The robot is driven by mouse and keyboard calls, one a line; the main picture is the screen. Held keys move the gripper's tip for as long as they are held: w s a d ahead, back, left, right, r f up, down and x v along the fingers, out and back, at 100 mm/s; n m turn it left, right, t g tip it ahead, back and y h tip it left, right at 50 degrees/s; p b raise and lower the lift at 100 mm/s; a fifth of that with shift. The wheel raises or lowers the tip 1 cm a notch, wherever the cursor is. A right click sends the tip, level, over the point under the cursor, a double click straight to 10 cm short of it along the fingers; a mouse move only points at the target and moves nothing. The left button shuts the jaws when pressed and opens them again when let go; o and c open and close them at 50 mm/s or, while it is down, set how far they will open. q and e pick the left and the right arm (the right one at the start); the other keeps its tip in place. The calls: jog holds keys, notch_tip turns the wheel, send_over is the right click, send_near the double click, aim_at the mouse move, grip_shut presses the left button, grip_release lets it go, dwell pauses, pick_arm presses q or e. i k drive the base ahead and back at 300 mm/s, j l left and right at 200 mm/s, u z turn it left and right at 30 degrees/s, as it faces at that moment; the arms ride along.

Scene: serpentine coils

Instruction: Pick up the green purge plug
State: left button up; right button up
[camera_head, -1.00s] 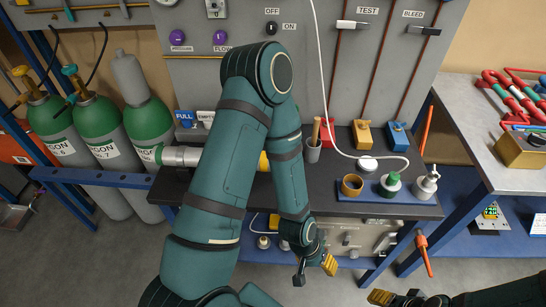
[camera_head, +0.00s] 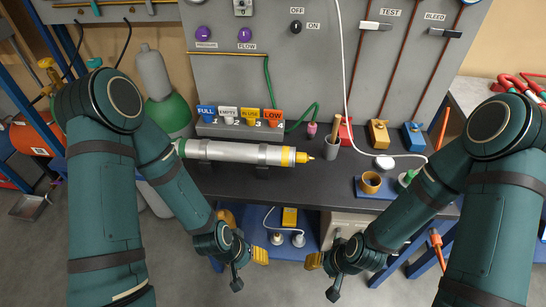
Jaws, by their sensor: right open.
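The green purge plug (camera_head: 407,178) appears as a small green-topped piece on the blue tray (camera_head: 366,195) at the right of the dark bench. My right gripper (camera_head: 324,277) is open and empty, in front of the bench's front edge, below and left of the plug. My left gripper (camera_head: 249,270) is also open and empty, in front of the bench, well left of the plug.
A brass cup (camera_head: 370,182) stands on the tray, left of the plug. A white puck (camera_head: 383,162) with a cable lies behind. A long silver cylinder (camera_head: 240,152) lies at the bench's left. The bench (camera_head: 300,180) is clear between the cylinder and tray.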

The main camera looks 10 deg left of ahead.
aim_at(404, 179)
jog(key=z, duration=1.05)
jog(key=u, duration=1.6)
jog(key=z, duration=1.6)
